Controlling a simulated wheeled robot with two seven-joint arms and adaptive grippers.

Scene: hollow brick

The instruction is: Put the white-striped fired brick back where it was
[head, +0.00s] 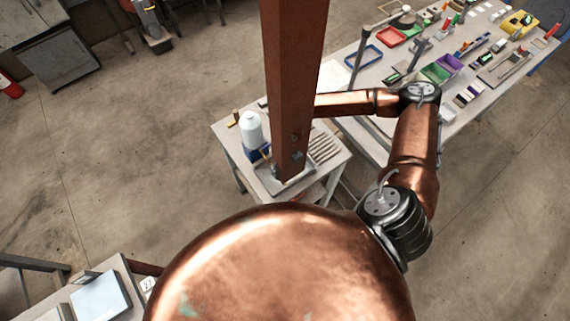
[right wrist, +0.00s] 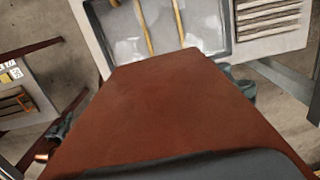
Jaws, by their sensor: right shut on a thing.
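A plain reddish-brown surface, which I take to be the fired brick (right wrist: 165,110), fills the middle of the right wrist view. No white stripe shows on the face I see. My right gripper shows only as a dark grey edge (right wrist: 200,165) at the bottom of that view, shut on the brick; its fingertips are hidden. In the head view my right forearm runs left and passes behind a tall red-brown post, so the gripper and brick cannot be seen there. My left gripper is in neither view.
The red-brown post (head: 295,70) blocks the middle of the head view. A small table holds a white bottle (head: 251,128), a slatted piece (head: 324,147) and a shallow tray (right wrist: 98,38) with sticks. A long bench (head: 490,30) at right is crowded with bins and tools.

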